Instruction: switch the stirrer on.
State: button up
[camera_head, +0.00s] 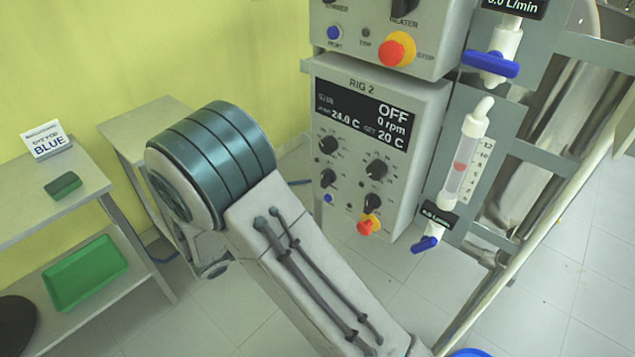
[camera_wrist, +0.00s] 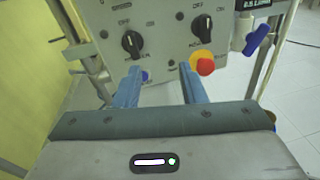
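The RIG 2 control box (camera_head: 409,88) stands upright right of center in the head view. Its display (camera_head: 362,115) reads OFF, 0 rpm, 24.0 C and SET 20 C. Several black knobs are on its face, including a lower left knob (camera_head: 328,177) and a lower right knob (camera_head: 372,201). In the wrist view, a left knob (camera_wrist: 132,43) and a right knob (camera_wrist: 202,27) show on a panel, their white marks near upright; the labels are too blurred to read surely. My gripper (camera_wrist: 160,72) is open and empty, its fingers below the knobs. The head view does not show it.
A red-and-yellow stop button (camera_wrist: 203,63) is close to the right finger, with a blue button (camera_wrist: 146,76) by the left finger. A flowmeter (camera_head: 465,165) with a blue valve (camera_head: 425,244) is right of the box. Another control box (camera_head: 440,30) is above. A steel table (camera_head: 95,190) stands left.

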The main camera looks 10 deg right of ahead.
aim_at(322, 180)
jog(key=w+d+n+t, duration=0.1)
jog(key=w+d, duration=0.1)
jog(key=w, duration=0.1)
jog(key=w+d+t+p, duration=0.1)
jog(key=w+d, duration=0.2)
jog(key=w+d+f+n+p, duration=0.1)
jog(key=w+d, duration=0.1)
jog(key=w, duration=0.1)
jog(key=shift+w+d+f+n+t, duration=0.1)
jog(key=shift+w+d+n+t, duration=0.2)
jog(key=shift+d+t, duration=0.1)
grip_shut()
